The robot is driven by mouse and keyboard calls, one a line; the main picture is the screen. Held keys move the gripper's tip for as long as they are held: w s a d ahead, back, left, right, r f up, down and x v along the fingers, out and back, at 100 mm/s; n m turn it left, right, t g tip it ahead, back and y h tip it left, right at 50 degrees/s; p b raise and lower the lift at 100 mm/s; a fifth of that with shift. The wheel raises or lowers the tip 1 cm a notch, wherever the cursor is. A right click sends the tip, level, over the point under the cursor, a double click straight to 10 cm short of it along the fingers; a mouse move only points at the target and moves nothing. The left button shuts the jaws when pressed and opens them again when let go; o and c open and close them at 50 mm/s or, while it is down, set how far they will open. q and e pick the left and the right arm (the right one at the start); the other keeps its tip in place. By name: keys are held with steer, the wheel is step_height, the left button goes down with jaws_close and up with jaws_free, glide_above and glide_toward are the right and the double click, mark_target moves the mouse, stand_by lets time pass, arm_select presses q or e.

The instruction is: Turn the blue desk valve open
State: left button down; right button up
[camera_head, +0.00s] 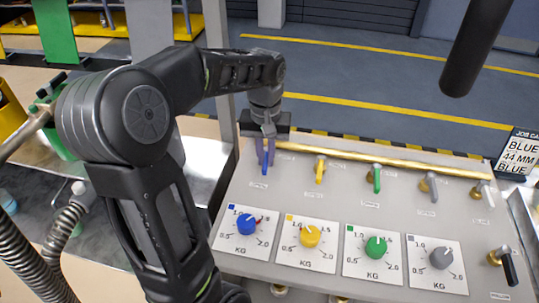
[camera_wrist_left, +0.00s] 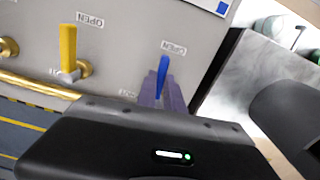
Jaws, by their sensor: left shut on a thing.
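The blue desk valve's lever (camera_head: 265,167) is at the back left of the grey desk panel (camera_head: 330,195). My left gripper (camera_head: 266,152) reaches it from above and behind, with its fingers shut on the lever. In the left wrist view, the blue lever (camera_wrist_left: 163,76) sticks out between the purple-grey fingers (camera_wrist_left: 164,92). An "OPEN" label (camera_wrist_left: 173,48) is beside the lever's tip. The valve's body is hidden by the gripper. My right gripper is not in view.
Yellow (camera_head: 320,170), green (camera_head: 376,178) and grey (camera_head: 430,186) valves stand to the right along a brass pipe (camera_head: 400,165). Several coloured KG dials are in front. A job card (camera_head: 521,155) stands at the right. A black-handled lever (camera_head: 507,266) is at front right.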

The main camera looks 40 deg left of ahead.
arm_select(q)
steer(key=shift+s+a+m, duration=0.1)
steer(key=shift+a+m, duration=0.05)
steer(key=shift+m, duration=0.35)
steer(key=c, duration=1.5)
jaws_free()
steer(key=shift+o, duration=0.2)
step_height(320, 180, up, 8)
steer(key=shift+f, duration=0.1)
